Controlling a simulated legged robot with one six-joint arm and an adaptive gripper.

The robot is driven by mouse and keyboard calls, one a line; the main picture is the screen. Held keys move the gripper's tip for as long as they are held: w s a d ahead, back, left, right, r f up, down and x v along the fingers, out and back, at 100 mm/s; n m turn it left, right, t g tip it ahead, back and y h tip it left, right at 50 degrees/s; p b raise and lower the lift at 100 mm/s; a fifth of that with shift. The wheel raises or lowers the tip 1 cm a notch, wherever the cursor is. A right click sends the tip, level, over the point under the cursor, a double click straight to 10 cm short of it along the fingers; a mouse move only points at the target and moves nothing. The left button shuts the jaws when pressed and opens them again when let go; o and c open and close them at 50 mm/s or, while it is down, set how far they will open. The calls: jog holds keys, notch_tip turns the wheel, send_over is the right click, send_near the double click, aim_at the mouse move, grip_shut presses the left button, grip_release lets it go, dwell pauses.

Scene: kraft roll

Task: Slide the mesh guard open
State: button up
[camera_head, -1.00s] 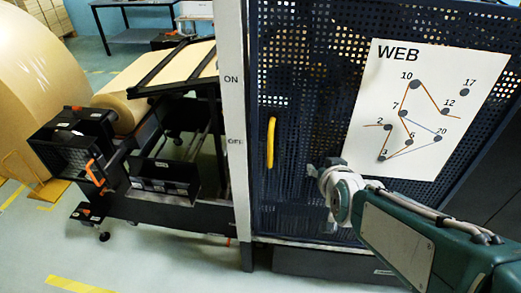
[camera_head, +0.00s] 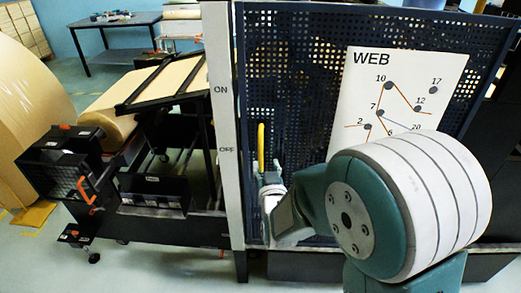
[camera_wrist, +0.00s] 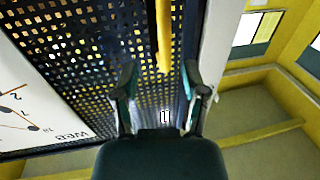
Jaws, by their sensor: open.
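The dark blue mesh guard (camera_head: 290,80) stands against the white ON/OFF post (camera_head: 222,110) at its left edge. Its yellow handle (camera_head: 261,145) is upright near that edge, its lower part hidden behind my gripper (camera_head: 268,185). In the wrist view the yellow handle (camera_wrist: 163,40) hangs down from the top, its end between the lines of my two fingers. My gripper (camera_wrist: 160,75) is open there, one finger on each side of the handle. I cannot tell whether either finger touches it. The mesh (camera_wrist: 75,60) fills the area behind.
A white WEB diagram sheet (camera_head: 385,95) is on the mesh, partly hidden by my arm. Left of the post stand a black unwind frame (camera_head: 150,190) and a large kraft roll (camera_head: 30,120). A table (camera_head: 115,22) stands behind.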

aim_at(261, 151)
jog(key=w, duration=0.2)
jog(key=w+a, duration=0.1)
jog(key=w, duration=0.1)
jog(key=w+a, duration=0.1)
jog(key=w, duration=0.1)
jog(key=shift+w+a, duration=0.1)
jog(key=shift+w, duration=0.55)
jog(key=shift+d, duration=0.25)
jog(key=shift+a, duration=0.1)
grip_shut()
